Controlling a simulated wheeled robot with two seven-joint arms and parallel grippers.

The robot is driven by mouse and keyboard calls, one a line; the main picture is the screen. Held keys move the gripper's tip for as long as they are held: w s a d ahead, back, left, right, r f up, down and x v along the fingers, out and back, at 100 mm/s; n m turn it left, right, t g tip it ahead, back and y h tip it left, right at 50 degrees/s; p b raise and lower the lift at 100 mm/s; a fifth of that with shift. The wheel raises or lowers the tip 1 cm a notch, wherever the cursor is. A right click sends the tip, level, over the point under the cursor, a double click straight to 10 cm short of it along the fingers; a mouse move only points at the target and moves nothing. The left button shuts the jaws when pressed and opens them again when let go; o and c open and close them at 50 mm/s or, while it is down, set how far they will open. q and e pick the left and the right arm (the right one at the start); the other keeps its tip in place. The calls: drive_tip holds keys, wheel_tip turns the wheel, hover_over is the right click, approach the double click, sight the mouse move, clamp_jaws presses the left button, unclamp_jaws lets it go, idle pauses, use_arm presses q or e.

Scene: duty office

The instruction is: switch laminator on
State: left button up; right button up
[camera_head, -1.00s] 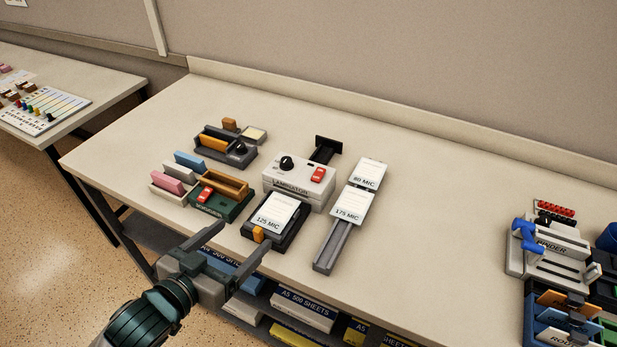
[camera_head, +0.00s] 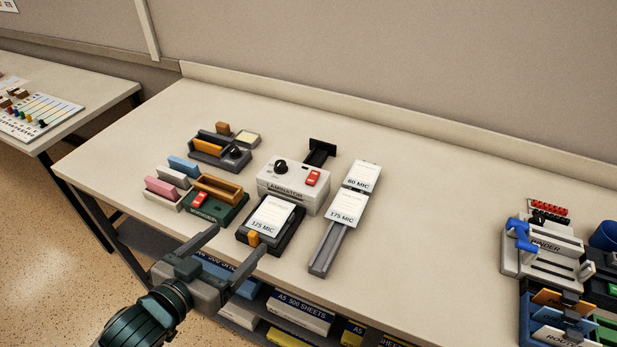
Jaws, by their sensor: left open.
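The laminator (camera_head: 290,193) is a white box in the middle of the bench. On its top are a black knob (camera_head: 280,167) at the left and a red switch (camera_head: 313,178) at the right. Whether the switch is on or off I cannot tell. My left gripper (camera_head: 238,250) is open and empty at the bench's front edge, in front of the laminator and apart from it. One fingertip points towards the green device, the other towards the black tray. My right gripper is not in view.
A black tray with a 125 MIC pouch pack (camera_head: 267,216) stands before the laminator. A rail with 80 MIC and 175 MIC packs (camera_head: 345,208) is to its right. A green device with its own red switch (camera_head: 198,201) is to the left. The binder (camera_head: 541,249) is far right.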

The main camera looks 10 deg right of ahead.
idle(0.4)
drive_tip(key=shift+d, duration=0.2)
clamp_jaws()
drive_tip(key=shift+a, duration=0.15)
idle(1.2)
